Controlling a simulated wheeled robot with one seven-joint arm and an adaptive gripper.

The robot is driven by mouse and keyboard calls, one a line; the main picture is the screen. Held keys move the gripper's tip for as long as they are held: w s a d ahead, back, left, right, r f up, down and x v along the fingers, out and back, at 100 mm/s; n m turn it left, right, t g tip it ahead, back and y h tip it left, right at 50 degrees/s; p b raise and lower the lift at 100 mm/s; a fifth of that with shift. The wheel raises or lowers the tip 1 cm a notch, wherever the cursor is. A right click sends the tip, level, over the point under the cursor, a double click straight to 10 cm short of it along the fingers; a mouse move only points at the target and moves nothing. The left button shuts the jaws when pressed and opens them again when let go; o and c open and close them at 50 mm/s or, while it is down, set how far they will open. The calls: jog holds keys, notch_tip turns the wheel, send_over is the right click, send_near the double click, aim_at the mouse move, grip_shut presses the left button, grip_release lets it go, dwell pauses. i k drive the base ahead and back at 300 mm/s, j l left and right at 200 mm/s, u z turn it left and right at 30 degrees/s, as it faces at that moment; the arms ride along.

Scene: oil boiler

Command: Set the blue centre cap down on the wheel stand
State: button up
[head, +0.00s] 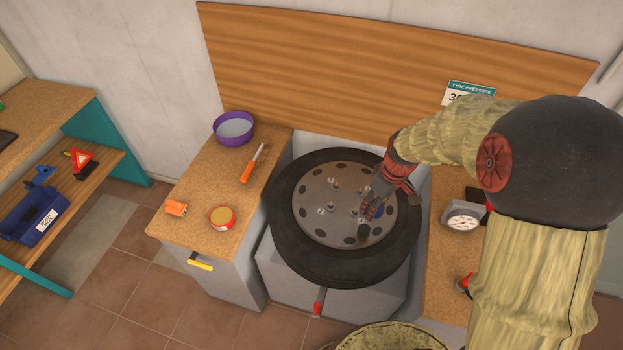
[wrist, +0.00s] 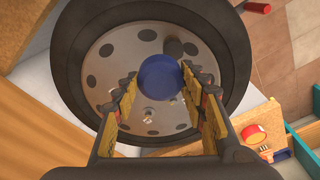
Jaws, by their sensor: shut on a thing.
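The blue centre cap (wrist: 160,76) shows in the wrist view as a round blue disc between the fingers of my gripper (wrist: 157,88), which is shut on it. In the head view my gripper (head: 371,207) is over the right part of the wheel (head: 315,208), and the cap is mostly hidden by the fingers. The wheel lies flat, a black tyre around a grey rim with holes and several studs. It rests on the grey wheel stand (head: 335,288), whose top is largely covered by the tyre. I cannot tell the exact gap between cap and rim.
The left cabinet (head: 200,180) holds a purple bowl (head: 234,128), an orange-handled tool (head: 252,165), an orange piece (head: 176,208) and a round tin (head: 222,217). A red handle (head: 318,309) sticks out at the stand's front.

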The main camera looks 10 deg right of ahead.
aim_at(208, 178)
jog(key=i+j, duration=0.1)
jog(key=j, duration=0.35)
jog(key=i+j, duration=0.1)
jog(key=j, duration=0.4)
jog(key=i+j+z, duration=0.1)
jog(key=j, duration=0.35)
jog(key=i+j, duration=0.15)
jog(key=j, duration=0.8)
jog(key=i+j, duration=0.15)
jog(key=j, duration=0.3)
jog(key=z, duration=0.05)
